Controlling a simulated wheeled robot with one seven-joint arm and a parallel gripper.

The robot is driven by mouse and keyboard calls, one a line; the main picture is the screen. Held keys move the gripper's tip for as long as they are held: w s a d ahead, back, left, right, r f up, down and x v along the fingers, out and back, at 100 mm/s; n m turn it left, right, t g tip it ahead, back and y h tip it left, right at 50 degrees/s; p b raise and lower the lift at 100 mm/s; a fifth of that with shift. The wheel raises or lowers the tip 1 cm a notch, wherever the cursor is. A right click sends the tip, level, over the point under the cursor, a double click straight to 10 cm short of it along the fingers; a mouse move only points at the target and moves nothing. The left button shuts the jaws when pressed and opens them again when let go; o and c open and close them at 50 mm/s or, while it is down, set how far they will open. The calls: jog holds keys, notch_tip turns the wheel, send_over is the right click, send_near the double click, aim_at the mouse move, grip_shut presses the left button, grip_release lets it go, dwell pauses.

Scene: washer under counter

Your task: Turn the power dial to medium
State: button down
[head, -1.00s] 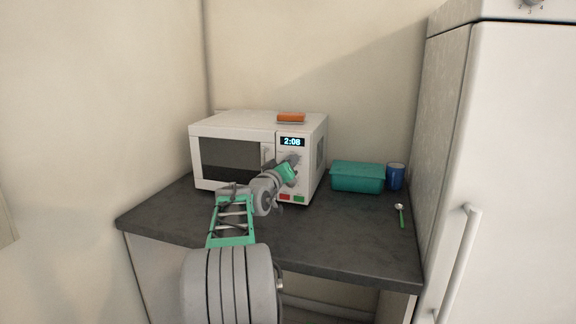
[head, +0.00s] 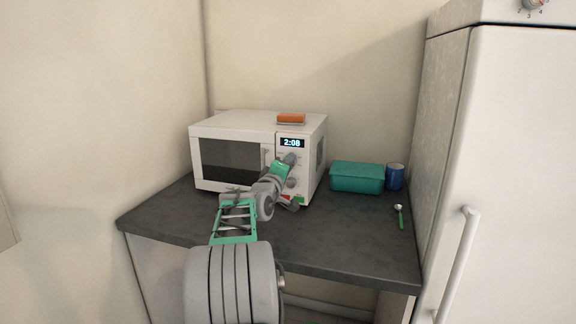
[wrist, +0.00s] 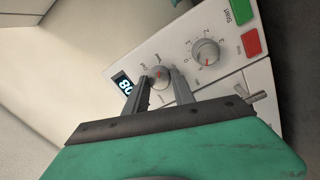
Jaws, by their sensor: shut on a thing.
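The white microwave (head: 232,124) stands on the counter with its display reading 2:08. In the wrist view its upper dial (wrist: 160,73), nearest the display (wrist: 125,87), has a red mark and small printed labels around it, too blurred to read surely. My gripper (wrist: 162,80) has one finger on each side of this dial and is shut on it. In the head view my gripper (head: 287,161) covers part of the control panel. The lower dial (wrist: 205,53), with numbers around it, is free of the fingers.
The green start button (wrist: 241,11) and red button (wrist: 250,42) lie beyond the lower dial. An orange block (head: 291,118) rests on the microwave. A teal box (head: 357,177), blue cup (head: 395,177) and spoon (head: 400,216) are to the right. A white fridge (head: 520,170) bounds the right.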

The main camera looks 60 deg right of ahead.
dwell(0.4)
jog(key=c, duration=1.1)
grip_release()
jog(key=shift+o, duration=0.2)
jog(key=s+a, duration=0.1)
jog(key=a, duration=0.6)
jog(key=shift+a+f+b, duration=0.2)
jog(key=shift+a+b, duration=0.2)
